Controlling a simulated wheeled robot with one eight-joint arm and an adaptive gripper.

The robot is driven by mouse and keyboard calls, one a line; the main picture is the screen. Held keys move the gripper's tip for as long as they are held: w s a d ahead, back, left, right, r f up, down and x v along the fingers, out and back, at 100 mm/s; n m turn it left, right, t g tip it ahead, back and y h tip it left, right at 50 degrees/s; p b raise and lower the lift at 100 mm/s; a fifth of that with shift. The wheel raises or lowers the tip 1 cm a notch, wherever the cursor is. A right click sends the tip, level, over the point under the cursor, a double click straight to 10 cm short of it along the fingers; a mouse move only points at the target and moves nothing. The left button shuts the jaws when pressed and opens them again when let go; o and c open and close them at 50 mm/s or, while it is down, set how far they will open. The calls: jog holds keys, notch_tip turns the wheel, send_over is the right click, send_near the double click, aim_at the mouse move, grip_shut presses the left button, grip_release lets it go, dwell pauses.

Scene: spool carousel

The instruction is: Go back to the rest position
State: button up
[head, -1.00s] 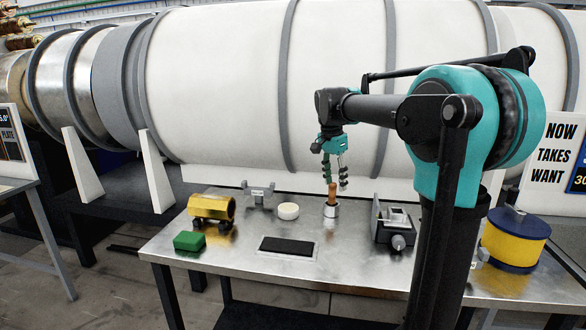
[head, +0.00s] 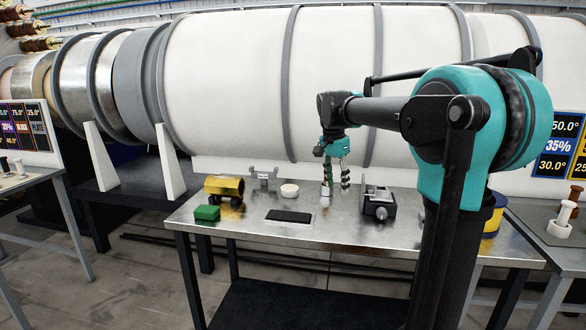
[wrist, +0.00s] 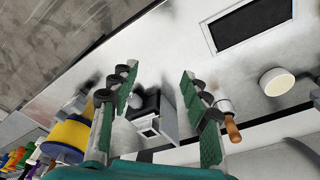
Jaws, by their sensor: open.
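My gripper (head: 335,172) hangs above the metal table (head: 330,238), fingers pointing down. In the wrist view its two green-padded fingers (wrist: 160,82) are spread with nothing between them. A small metal cup (head: 325,190) stands on the table below and behind the fingers in the head view. In the wrist view a brown handle (wrist: 233,131) sticks out of this cup, beside the right finger and apart from its grip as far as I can tell. In the head view the handle is mostly hidden by a finger. My arm is bent forward over the table.
On the table are a yellow cylinder piece (head: 224,187), a green block (head: 207,213), a black pad (head: 289,216), a white disc (head: 289,190) and a grey vise (head: 379,205). A yellow-blue spool (head: 494,215) is partly behind my arm. A large white drum (head: 230,80) stands behind.

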jog(key=s+d+f+n+t, duration=0.1)
jog(key=s+f+n, duration=0.4)
jog(key=s+f, duration=0.7)
jog(key=s+d+f+n+t+y, duration=0.1)
jog(key=s+d+f+n, duration=0.3)
jog(key=s+f, duration=0.8)
jog(key=shift+s+d+f+n+t, duration=0.15)
jog(key=shift+f+n+t, duration=0.45)
jog(key=shift+f+n, duration=0.3)
